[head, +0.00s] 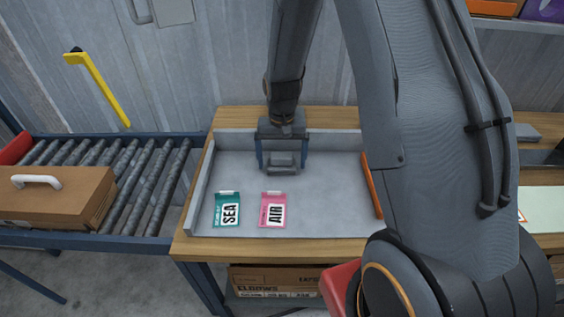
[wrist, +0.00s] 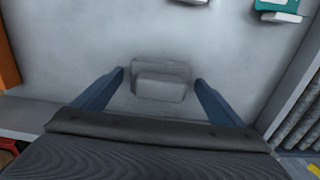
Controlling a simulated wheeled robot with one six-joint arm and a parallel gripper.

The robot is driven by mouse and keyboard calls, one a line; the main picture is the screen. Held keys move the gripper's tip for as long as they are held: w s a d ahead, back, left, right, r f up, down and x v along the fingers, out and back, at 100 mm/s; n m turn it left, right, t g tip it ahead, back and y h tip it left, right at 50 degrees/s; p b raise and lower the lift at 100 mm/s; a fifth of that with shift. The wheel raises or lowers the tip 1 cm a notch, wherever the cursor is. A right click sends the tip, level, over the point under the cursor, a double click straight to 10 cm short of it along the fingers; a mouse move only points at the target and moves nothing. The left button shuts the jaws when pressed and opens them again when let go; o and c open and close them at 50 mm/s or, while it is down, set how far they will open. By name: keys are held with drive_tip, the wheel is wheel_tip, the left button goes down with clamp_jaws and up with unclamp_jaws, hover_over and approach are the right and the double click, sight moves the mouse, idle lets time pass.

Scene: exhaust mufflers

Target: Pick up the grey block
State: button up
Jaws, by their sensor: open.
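The grey block (head: 281,159) lies in the grey tray (head: 330,199) on the wooden table, toward the tray's back wall. It looks stepped, with a smaller raised part on a wider base. My gripper (head: 281,167) is above the block, with its blue fingers apart. In the wrist view the block (wrist: 160,82) sits between the two open fingertips of my gripper (wrist: 160,78), with a gap on each side. I cannot tell how far the fingertips are above the tray floor.
A teal SEA card (head: 227,209) and a pink AIR card (head: 273,210) lie at the tray's front left. An orange strip (head: 371,186) runs along the right wall. A roller conveyor (head: 145,175) with a cardboard box (head: 55,198) stands left. The tray's front right is clear.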

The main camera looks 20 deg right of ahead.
drive_tip(key=shift+f, duration=0.35)
drive_tip(key=c, duration=1.2)
drive_tip(key=shift+r, duration=0.1)
